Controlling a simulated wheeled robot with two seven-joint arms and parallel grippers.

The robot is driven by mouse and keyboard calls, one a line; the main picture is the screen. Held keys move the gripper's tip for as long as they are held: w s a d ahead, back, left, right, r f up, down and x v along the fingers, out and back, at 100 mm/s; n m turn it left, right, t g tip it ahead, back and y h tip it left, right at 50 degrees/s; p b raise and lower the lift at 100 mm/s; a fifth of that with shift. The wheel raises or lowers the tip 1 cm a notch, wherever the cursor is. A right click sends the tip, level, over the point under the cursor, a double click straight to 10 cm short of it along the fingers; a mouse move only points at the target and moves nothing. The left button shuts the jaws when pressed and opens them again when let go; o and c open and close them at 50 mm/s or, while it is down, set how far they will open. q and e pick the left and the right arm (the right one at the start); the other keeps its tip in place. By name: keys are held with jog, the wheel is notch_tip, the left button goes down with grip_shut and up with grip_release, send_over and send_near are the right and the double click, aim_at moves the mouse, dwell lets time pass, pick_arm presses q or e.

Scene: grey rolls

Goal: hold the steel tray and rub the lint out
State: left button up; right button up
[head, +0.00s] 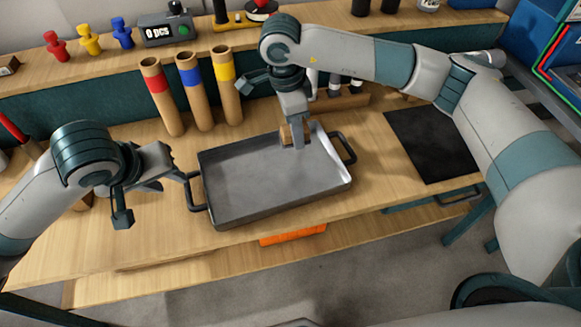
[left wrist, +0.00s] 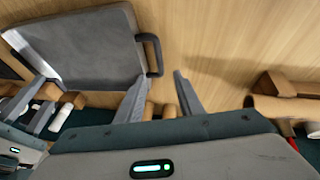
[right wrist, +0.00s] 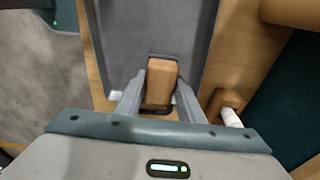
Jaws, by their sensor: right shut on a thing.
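The steel tray (head: 250,185) lies on the wooden bench with a dark handle at each end. Its floor is mostly dull grey, with a brighter strip along the right end. I cannot make out separate lint. My right gripper (head: 294,143) points down over the tray's far right part, shut on a wooden block (right wrist: 161,82). Whether the block touches the floor is hidden. My left gripper (head: 155,197) is open and empty, just left of the tray's left handle (head: 194,192). In the left wrist view that handle (left wrist: 154,55) sits ahead of the spread fingers, apart from them.
Several cardboard tubes with red (head: 161,95), blue (head: 194,90) and yellow (head: 225,85) bands stand behind the tray. A black mat (head: 432,142) lies to the right. A wooden rack (head: 345,100) stands behind the right handle. The bench left of the tray's front corner is clear.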

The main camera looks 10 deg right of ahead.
pick_arm(q)
jog(key=shift+v, duration=1.05)
jog(key=shift+s+f, duration=0.1)
pick_arm(e)
jog(key=shift+s, duration=0.1)
